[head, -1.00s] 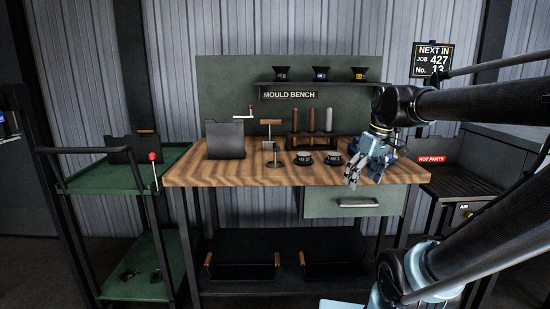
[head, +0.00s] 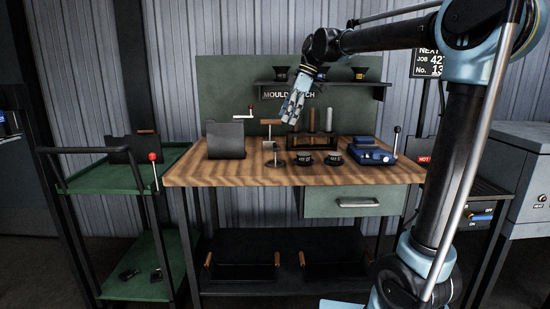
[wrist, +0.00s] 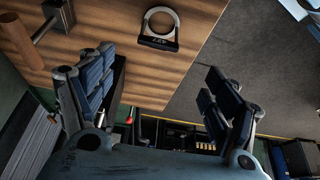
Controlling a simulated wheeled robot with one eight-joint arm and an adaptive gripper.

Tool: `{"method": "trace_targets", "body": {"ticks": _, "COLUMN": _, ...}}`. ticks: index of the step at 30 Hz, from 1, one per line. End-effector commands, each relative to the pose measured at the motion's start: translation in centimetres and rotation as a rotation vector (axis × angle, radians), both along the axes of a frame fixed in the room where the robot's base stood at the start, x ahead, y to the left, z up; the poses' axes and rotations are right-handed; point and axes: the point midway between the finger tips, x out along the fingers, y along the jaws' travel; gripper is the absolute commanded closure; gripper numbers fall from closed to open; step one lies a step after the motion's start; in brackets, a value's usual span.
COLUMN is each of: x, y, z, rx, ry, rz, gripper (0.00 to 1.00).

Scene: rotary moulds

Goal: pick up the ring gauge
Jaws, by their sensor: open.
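The ring gauge (wrist: 160,28) looks like a pale ring with a dark labelled block on its lower side. It is on the wooden bench (wrist: 130,80), close to the bench's edge, at the top of the wrist view. My gripper (head: 292,110) is high over the bench, to the right of the gauge, and points down. In the wrist view my gripper (wrist: 165,90) has its fingers wide apart with nothing between them. The gauge lies beyond the fingertips, untouched.
A rack of upright handles (head: 312,140) and a shelf (head: 340,84) are behind. A wooden-topped stand (head: 267,122) and dark box (head: 226,140) are left.

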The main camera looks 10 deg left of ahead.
Motion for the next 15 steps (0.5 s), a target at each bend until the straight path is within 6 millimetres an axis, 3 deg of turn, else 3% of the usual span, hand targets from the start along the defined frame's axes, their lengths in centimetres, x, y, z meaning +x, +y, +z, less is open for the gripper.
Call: {"method": "trace_targets", "body": {"ticks": 15, "x": -0.9, "y": 3.2, "z": -8.2, "rx": 0.0, "ry": 0.0, "rz": -0.001, "gripper": 0.18}}
